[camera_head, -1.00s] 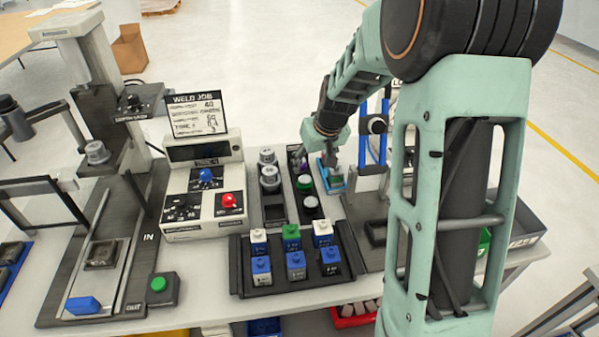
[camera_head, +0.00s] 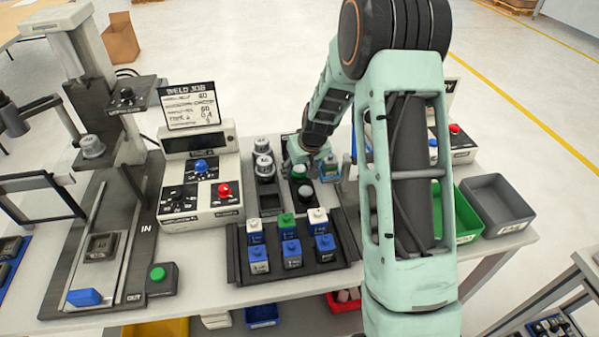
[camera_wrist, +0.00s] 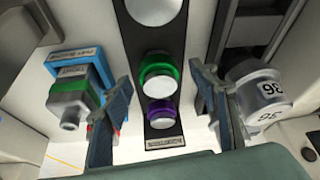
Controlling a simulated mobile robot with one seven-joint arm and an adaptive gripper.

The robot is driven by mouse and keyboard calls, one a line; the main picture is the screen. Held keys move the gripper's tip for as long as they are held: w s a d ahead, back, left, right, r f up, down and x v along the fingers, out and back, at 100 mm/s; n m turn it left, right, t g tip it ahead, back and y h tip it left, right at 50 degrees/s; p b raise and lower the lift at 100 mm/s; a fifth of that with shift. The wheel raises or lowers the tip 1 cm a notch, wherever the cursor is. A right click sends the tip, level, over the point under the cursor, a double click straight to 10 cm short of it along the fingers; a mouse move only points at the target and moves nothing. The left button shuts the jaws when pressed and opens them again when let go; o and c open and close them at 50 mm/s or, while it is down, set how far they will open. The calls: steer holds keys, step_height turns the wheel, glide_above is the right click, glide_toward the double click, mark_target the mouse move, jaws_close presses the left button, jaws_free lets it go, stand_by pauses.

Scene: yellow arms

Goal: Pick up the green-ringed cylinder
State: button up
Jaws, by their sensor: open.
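The green-ringed cylinder (camera_wrist: 158,76) has a white top and stands in a narrow black tray (camera_wrist: 170,144), between a larger white-topped cylinder (camera_wrist: 153,10) and a small purple-ringed one (camera_wrist: 161,112). My gripper (camera_wrist: 160,76) is open, pointing down, with one finger to each side of the green-ringed cylinder in the wrist view. I cannot tell how far above it the fingertips are. In the head view, my gripper (camera_head: 299,157) hangs over the tray's far end, and the green-ringed cylinder (camera_head: 299,172) shows just below it. The purple-ringed one is hidden there.
A grey piece with a green band (camera_wrist: 72,100) in a blue fixture stands close left of the fingers in the wrist view. A grey numbered cylinder (camera_wrist: 262,90) stands close right. A rack of cubes (camera_head: 295,268) lies in front; a weld panel (camera_head: 200,185) stands left.

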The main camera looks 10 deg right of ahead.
steer(key=shift+f, duration=0.15)
steer(key=c, duration=1.2)
steer(key=shift+w, duration=0.1)
steer(key=shift+c, duration=0.8)
steer(key=shift+r, duration=0.2)
